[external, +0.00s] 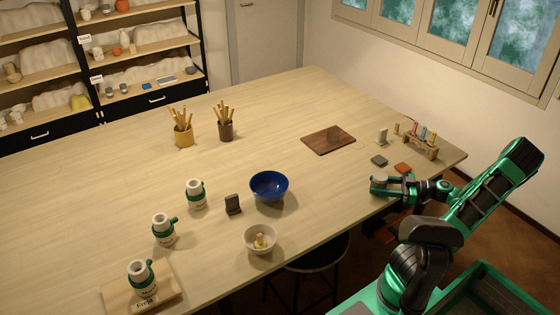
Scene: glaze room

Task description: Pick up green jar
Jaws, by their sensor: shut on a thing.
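My gripper (380,186) is at the right front edge of the table, low over the top. It is shut on a small round jar (379,178) with a pale grey top. Green shows around the jar's side, but my fingers are green too and hide much of it; it appears to be the green jar. I cannot tell whether its base touches the table.
An orange-brown tile (402,168) and a dark grey tile (379,160) lie just behind my gripper. A small rack (420,150) stands to the right. A blue bowl (269,186) and white-and-green vessels (196,194) stand left. The table between gripper and blue bowl is clear.

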